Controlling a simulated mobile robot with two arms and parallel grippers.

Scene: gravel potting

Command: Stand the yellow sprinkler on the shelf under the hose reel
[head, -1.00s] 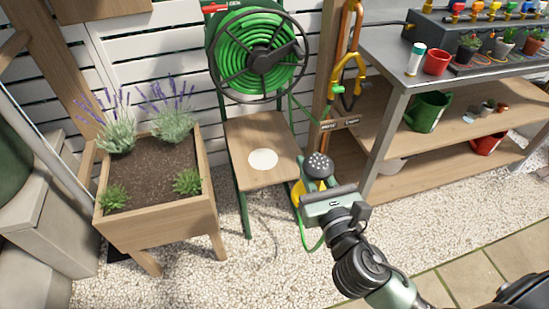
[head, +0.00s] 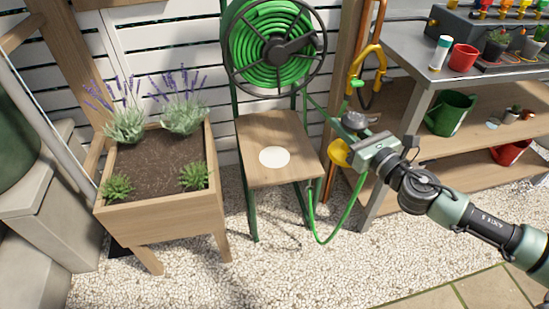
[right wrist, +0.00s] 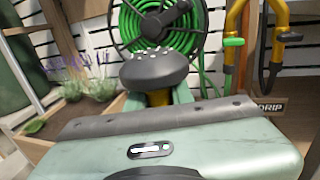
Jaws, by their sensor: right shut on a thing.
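The yellow sprinkler (head: 339,153) has a dark round head and is held by my right gripper (head: 356,143), which is shut on it. It is in the air right of the shelf (head: 254,142), apart from it. The shelf is a square wooden board with a white disc (head: 274,157) on top, and nothing stands on it. The green hose reel (head: 276,48) hangs above. My left gripper is out of view.
A green hose (head: 345,219) loops down between the shelf and the sprinkler. A workbench (head: 408,68) with pots is on the right. A wooden planter (head: 163,222) with lavender stands left.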

